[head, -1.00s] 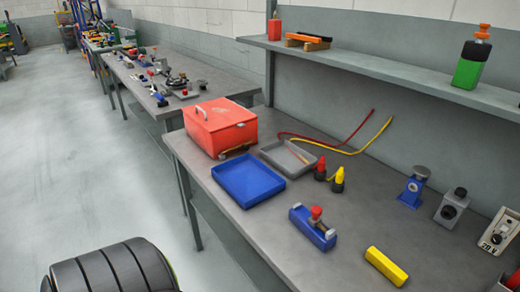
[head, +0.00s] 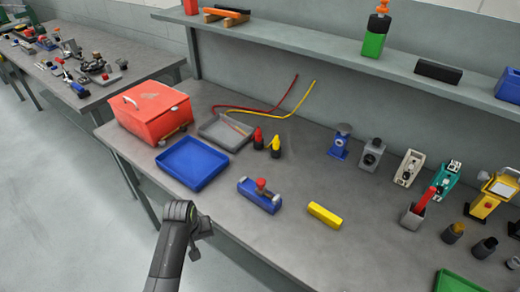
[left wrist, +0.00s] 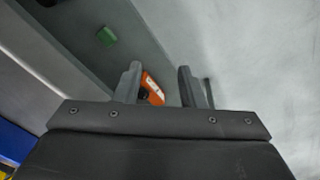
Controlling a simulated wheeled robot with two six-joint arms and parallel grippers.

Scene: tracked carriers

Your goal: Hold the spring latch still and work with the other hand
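A blue block with a red knob on top and grey ends (head: 260,195), which looks like the spring latch, lies on the bench (head: 190,235) near its front edge. A yellow bar (head: 324,214) lies to its right. My left arm rises from the bottom in the head view, in front of the bench edge, left of and apart from the blue block. In the left wrist view my left gripper (left wrist: 158,72) has its two fingers apart with nothing held between them. An orange thing shows beyond the fingers. My right gripper is not in view.
A blue tray (head: 192,182), a grey tray (head: 222,143) and a red toolbox (head: 150,130) stand at the left. Two small bottles stand behind the blue block. Several devices line the right side. A shelf (head: 330,55) runs above. Bench around the yellow bar is clear.

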